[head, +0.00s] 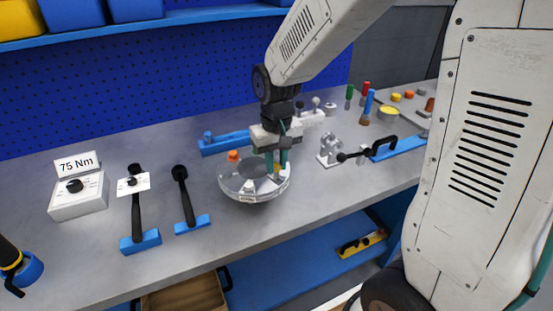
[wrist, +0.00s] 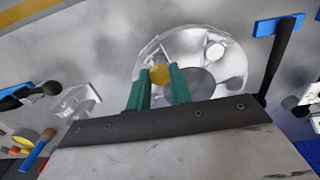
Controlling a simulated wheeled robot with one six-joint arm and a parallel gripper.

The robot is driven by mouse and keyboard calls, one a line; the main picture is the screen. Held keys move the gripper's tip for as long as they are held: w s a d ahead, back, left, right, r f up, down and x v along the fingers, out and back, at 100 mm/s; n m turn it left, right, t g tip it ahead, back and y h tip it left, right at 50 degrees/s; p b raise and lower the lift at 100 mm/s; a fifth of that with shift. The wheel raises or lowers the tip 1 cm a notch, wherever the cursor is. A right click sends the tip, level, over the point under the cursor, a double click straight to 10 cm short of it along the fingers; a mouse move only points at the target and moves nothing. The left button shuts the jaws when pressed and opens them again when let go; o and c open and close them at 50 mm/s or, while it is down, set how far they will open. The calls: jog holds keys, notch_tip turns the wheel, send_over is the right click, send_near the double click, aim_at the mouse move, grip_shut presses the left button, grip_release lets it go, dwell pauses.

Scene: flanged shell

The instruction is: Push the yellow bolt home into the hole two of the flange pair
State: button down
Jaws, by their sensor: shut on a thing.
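The flange pair (head: 233,188) is a round, shiny metal shell on the grey bench, with an orange bolt head (head: 233,156) at its back rim and a pale one at its front. In the wrist view the flange (wrist: 216,48) lies beyond the fingers. My gripper (head: 277,168) is over the flange's right side, pointing down. Its teal fingers are shut on the yellow bolt (wrist: 160,73), which shows between the fingertips. Only a small yellow part shows in the head view. The hole under the bolt is hidden, so I cannot tell how deep the bolt sits.
Two black-handled tools (head: 185,195) on blue holders and a white 75 Nm box (head: 78,195) stand to the left. A metal bracket (head: 330,150) and a black-handled tool on a blue holder (head: 400,146) lie to the right. Coloured pegs stand at the back right. Bare bench lies in front.

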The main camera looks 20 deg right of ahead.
aim_at(277, 166)
jog(key=shift+f, duration=1.5)
jog(key=c, duration=1.2)
grip_release()
jog(key=shift+o, duration=0.2)
notch_tip(277, 166, up, 8)
jog(key=shift+f, duration=0.1)
jog(key=s+d+r, duration=0.1)
jog(key=s+r, duration=0.2)
jog(key=s, duration=0.4)
jog(key=s+d+r+t, duration=0.1)
jog(key=s+r, duration=0.1)
jog(key=s, duration=0.5)
jog(key=s+d+r, duration=0.1)
jog(key=s+r, duration=0.2)
jog(key=s, duration=0.5)
jog(key=shift+r, duration=0.3)
